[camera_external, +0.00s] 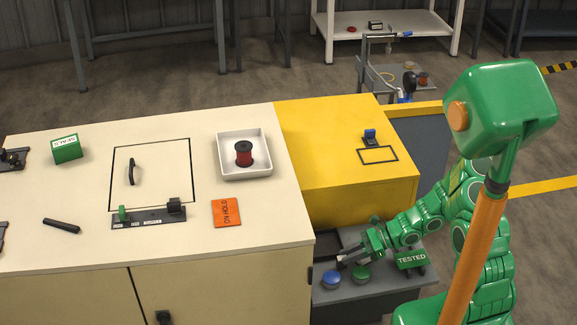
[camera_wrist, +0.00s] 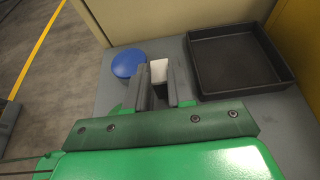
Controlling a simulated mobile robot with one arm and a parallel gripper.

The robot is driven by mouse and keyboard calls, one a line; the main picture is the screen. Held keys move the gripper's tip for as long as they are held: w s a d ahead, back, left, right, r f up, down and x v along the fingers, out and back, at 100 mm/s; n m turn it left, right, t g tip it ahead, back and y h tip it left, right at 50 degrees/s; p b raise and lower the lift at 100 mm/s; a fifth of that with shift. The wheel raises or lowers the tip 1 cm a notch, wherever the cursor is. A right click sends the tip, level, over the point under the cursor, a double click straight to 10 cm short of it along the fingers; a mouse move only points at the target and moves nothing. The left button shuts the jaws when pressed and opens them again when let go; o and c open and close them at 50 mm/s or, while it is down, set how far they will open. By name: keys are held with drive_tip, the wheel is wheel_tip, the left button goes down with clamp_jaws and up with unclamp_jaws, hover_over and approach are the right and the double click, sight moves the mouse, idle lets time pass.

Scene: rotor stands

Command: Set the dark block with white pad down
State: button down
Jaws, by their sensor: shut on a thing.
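My gripper (camera_external: 350,258) is low over a grey side table (camera_external: 385,289), to the right of the beige cabinet. In the wrist view my gripper (camera_wrist: 162,85) is shut on the dark block with white pad. The white pad (camera_wrist: 159,70) shows between the fingertips; most of the dark part is hidden by the fingers. I cannot tell whether the block touches the table top.
A blue button (camera_wrist: 128,62) is just left of the fingers and a black tray (camera_wrist: 283,66) is to their right. The cabinet wall (camera_wrist: 180,15) rises behind.

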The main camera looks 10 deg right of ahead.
wheel_tip(320, 180, up, 9)
idle(0.6)
drive_tip(key=shift+r, duration=0.1)
